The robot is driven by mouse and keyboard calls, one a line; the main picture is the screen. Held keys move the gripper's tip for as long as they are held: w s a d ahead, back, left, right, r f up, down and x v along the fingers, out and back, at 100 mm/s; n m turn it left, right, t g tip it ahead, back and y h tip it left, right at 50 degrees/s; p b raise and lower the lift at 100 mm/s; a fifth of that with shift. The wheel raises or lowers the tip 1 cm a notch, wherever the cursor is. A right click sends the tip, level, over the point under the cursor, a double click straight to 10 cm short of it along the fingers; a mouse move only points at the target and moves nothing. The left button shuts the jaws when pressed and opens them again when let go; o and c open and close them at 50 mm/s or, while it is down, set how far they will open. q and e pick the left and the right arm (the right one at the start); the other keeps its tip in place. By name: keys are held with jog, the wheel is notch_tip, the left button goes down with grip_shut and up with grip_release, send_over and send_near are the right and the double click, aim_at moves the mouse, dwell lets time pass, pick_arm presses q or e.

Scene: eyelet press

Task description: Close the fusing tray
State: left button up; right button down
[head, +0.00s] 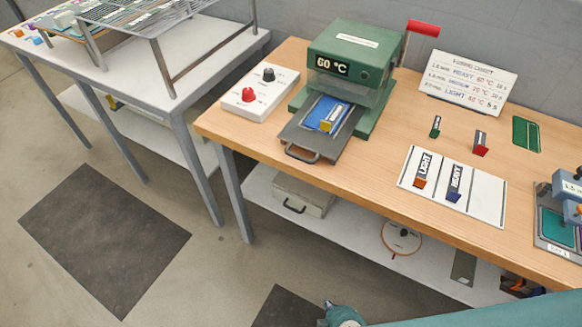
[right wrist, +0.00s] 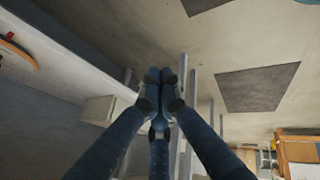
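The fusing tray (head: 305,138) is a grey plate with a front handle (head: 302,155). It is pulled out of the green press (head: 350,58) on the wooden bench. A blue piece (head: 325,112) with a small yellow-edged block (head: 331,121) lies on the tray. My right gripper (right wrist: 160,75) is shut and empty in the right wrist view, its fingertips together. In the head view, my teal right arm shows at the bottom edge, in front of the bench and well away from the tray. My left gripper is not in view.
A control box (head: 260,93) with red and black knobs stands left of the press. A red lever (head: 423,28) sticks out on its right. A white card (head: 452,187) with labelled blocks lies on the right.

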jog(key=w+a+r+n+t+y, duration=0.1)
jog(key=w+a+r+n+t, duration=0.1)
jog(key=w+a+r, duration=0.3)
jog(key=w+a+r+n+t, duration=0.1)
jog(key=w+r+n, duration=0.15)
jog(key=r, duration=0.55)
jog(key=w+a+r+n+t+b, duration=0.1)
jog(key=r+t, duration=0.1)
jog(key=r, duration=0.8)
jog(key=w+a+r+n+t+y, duration=0.1)
jog(key=w+r+t, duration=0.1)
jog(key=r, duration=0.7)
jog(key=w+a+r+n+t+b, duration=0.1)
jog(key=a+r+t, duration=0.1)
jog(key=r, duration=0.8)
jog(key=d+p+x, duration=0.1)
jog(key=x, duration=0.3)
jog(key=d+p+x, duration=0.1)
jog(key=p+x, duration=0.1)
jog(key=x, duration=0.2)
jog(key=d+p+x, duration=0.1)
jog(key=x, duration=0.4)
jog(key=shift+w+r, duration=0.3)
